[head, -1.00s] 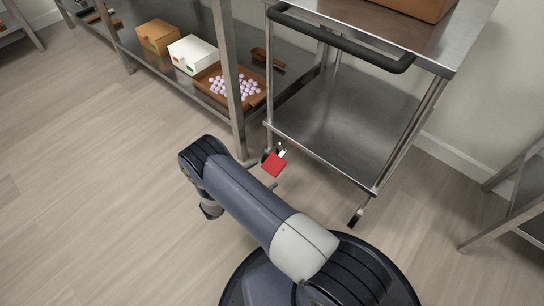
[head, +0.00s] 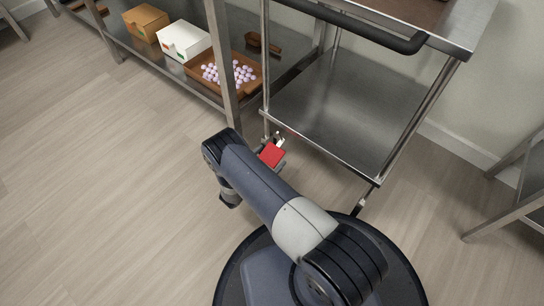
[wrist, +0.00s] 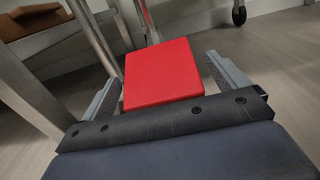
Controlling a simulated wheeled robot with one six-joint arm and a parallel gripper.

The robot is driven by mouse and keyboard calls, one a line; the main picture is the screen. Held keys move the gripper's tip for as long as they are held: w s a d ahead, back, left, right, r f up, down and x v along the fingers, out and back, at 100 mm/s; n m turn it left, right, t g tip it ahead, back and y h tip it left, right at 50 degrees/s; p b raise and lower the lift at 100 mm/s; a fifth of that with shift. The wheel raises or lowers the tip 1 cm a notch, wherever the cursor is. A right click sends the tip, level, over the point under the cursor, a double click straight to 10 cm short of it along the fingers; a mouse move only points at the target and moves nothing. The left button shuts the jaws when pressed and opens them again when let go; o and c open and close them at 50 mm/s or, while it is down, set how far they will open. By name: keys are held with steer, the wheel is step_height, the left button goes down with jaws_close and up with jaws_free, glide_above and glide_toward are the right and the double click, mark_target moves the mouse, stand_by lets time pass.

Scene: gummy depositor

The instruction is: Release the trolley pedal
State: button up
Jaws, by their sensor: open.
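The red trolley pedal (head: 272,154) is a flat block low at the near left leg of the steel trolley (head: 345,112). It fills the middle of the wrist view (wrist: 162,75). My gripper (wrist: 163,70) is open, with one finger to the left and one to the right of the pedal. A narrow gap shows beside the right finger; the left finger is close to the pedal edge, and I cannot tell whether it touches.
A steel rack leg (head: 222,62) stands just left of the trolley. The rack holds a tray (head: 236,98) of pink pieces, a white box (head: 184,40) and a brown box (head: 146,22). The trolley's black handle (head: 350,28) overhangs above. Floor at the left is clear.

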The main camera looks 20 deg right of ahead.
steer(key=shift+x, duration=1.05)
